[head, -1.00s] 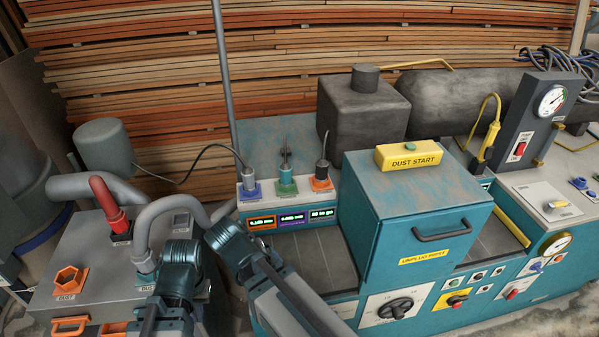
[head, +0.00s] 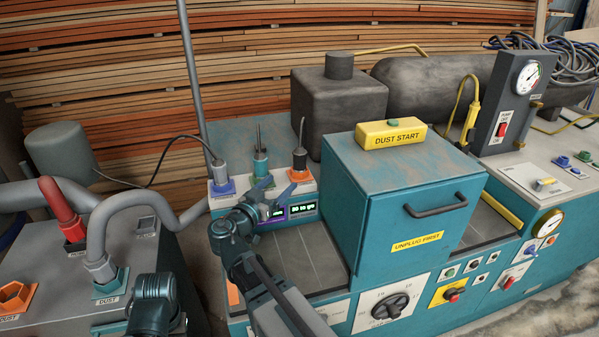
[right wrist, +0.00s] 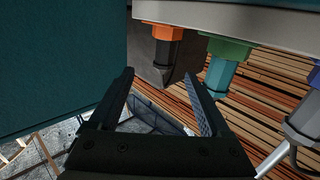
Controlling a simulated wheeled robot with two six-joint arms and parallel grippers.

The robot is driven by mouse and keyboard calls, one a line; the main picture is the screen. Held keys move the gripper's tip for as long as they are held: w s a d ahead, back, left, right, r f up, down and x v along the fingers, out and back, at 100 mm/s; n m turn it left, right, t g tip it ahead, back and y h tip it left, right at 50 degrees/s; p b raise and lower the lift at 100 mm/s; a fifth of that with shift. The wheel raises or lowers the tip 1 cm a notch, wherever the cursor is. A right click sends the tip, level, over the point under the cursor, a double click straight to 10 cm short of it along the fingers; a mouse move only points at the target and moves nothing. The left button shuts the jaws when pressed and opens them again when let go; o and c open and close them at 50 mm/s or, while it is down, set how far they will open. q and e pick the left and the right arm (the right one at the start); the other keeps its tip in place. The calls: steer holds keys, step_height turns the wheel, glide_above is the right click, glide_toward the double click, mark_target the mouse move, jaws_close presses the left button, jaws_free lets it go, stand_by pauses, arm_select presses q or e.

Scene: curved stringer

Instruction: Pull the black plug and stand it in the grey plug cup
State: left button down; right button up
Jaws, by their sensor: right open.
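The black plug (head: 300,158) stands upright in the orange socket, its cable rising from its top. It also shows in the right wrist view (right wrist: 166,54), under the orange socket (right wrist: 162,32) in that inverted-looking picture. My right gripper (head: 275,188) is open and empty, in front of the socket row and just short of the black plug. In the right wrist view its two fingers (right wrist: 160,88) are spread, with the plug beyond them. My left arm shows at the lower left of the head view, but its fingers do not.
A grey plug (head: 219,171) in a blue socket and a teal plug (head: 260,164) in a green socket stand left of the black plug. The teal cabinet (head: 405,210) rises close on the right. A grey hose (head: 160,210) curves at the left.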

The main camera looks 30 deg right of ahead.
mark_target(297, 161)
steer(key=x, duration=0.8)
steer(key=shift+w+d+r, duration=0.3)
steer(key=shift+d, duration=0.05)
steer(key=shift+w+x, duration=0.15)
steer(key=shift+x, duration=1.15)
steer(key=shift+w+x, duration=0.2)
steer(key=shift+x, duration=1.1)
steer(key=shift+a+r, duration=0.2)
steer(key=shift+a, duration=0.05)
jaws_close()
